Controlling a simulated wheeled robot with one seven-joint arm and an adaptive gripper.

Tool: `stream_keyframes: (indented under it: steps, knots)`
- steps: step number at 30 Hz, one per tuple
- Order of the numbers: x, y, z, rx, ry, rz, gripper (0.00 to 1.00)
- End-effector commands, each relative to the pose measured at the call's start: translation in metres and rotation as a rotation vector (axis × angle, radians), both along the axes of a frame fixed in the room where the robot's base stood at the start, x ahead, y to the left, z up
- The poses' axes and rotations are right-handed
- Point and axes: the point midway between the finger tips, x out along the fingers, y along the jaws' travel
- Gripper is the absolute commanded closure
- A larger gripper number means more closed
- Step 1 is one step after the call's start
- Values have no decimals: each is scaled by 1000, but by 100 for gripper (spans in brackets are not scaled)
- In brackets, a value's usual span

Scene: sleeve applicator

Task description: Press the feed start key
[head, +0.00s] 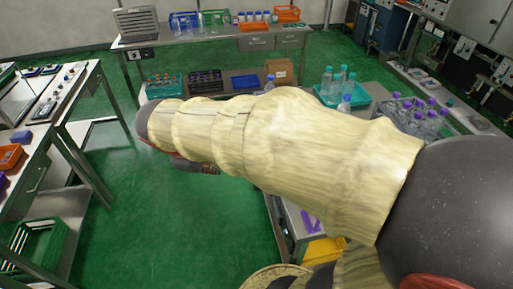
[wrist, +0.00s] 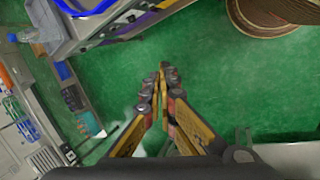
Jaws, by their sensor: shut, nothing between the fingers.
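My gripper (wrist: 162,78) is shut and empty in the wrist view, its fingertips together over bare green floor. In the head view my arm, in a pale yellow cover, reaches across the middle of the picture. Only a small dark part of the gripper (head: 196,166) shows below the arm's far end. I cannot pick out the feed start key in either view. Grey machines with panels and small fittings (head: 463,47) stand at the upper right of the head view, too small to read. My arm hides part of the scene.
A back bench (head: 200,38) holds racks and orange bins. A bench (head: 97,100) stands at the left, with a green crate (head: 38,245) below. Bottles with purple caps (head: 420,115) stand on the right-hand table. Green floor (head: 150,235) is clear between the benches.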

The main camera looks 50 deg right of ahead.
Motion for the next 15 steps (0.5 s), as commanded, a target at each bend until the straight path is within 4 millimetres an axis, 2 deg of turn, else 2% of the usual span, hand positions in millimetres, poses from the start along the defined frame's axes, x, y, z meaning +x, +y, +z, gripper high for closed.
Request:
stream_keyframes:
  steps: [3,11,15]
  knots:
    - [26,-39,-16,-118,149,90,100]
    - [84,-122,-51,-348,485,309,100]
    - [116,-164,-77,-454,675,432,100]
